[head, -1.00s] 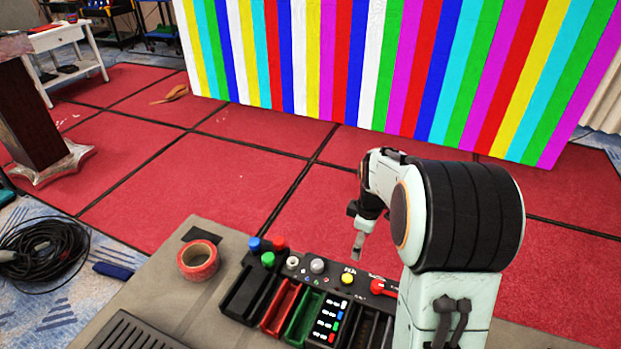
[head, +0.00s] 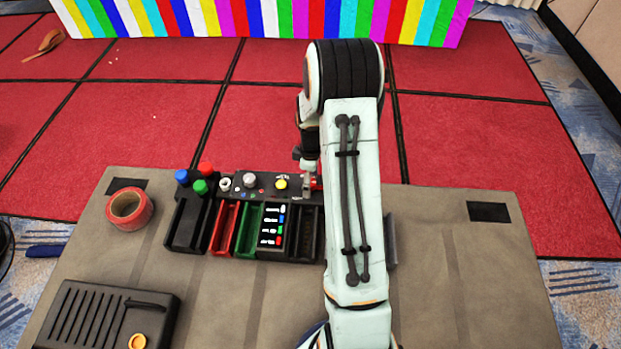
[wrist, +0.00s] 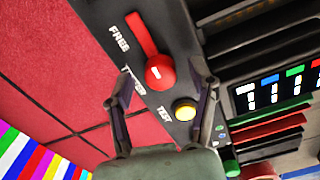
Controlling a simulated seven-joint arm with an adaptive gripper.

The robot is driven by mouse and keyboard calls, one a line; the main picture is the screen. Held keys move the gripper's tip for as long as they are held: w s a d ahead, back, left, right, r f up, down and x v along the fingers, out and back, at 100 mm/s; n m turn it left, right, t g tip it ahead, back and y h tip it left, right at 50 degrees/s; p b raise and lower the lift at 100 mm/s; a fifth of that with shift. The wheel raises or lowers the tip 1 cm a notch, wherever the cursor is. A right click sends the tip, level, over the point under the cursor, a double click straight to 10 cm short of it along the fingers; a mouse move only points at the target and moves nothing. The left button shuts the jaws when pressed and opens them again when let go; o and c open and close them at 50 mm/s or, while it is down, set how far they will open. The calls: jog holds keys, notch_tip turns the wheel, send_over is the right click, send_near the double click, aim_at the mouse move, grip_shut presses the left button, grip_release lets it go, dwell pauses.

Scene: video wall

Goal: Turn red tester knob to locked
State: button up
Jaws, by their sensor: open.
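The red tester knob (wrist: 159,72) shows in the wrist view as a round red hub with a long red lever. The lever points up and left in the picture, beside the word FREE. My gripper (wrist: 168,82) is open, with one finger on each side of the hub in the picture. I cannot tell whether either finger touches it. In the head view my gripper (head: 309,186) is at the right end of the black panel (head: 264,193). My arm and gripper hide most of the knob there.
A yellow button (wrist: 185,109) sits beside the knob, near the right finger. Left along the panel are a grey knob (head: 249,180) and blue, green and red caps. Open trays (head: 188,225) line the panel's front. Red tape (head: 130,209) lies left.

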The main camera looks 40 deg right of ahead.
grip_shut()
jog(key=shift+m, duration=0.4)
jog(key=m, duration=0.3)
jog(key=shift+m, duration=0.4)
jog(key=m, duration=0.4)
jog(key=shift+m, duration=0.3)
jog(key=m, duration=0.4)
jog(key=shift+m, duration=2.2)
